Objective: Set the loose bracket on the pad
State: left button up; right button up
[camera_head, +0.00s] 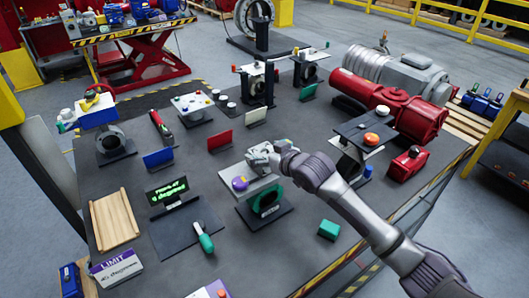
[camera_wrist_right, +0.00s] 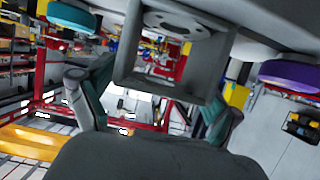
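A small grey box-shaped bracket (camera_wrist_right: 130,50) with an open middle shows in the right wrist view, near a flat plate with a round opening. My right gripper (camera_head: 262,154) reaches in from the lower right in the head view, at the back edge of a light grey plate (camera_head: 262,186) on a stand. In the wrist view the fingers of my right gripper (camera_wrist_right: 160,105) are apart, one on each side of the bracket. I cannot tell whether they press on it. The pad cannot be told apart from the plate. My left gripper is not in view.
A purple knob (camera_head: 240,183) sits on the plate's left corner. A dark stand with an orange button (camera_head: 371,138) is to the right. A green block (camera_head: 329,230) lies in front.

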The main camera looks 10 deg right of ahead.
jog(key=shift+s+f, duration=0.1)
jog(key=shift+f, duration=0.05)
jog(key=v, duration=1.2)
dwell(0.3)
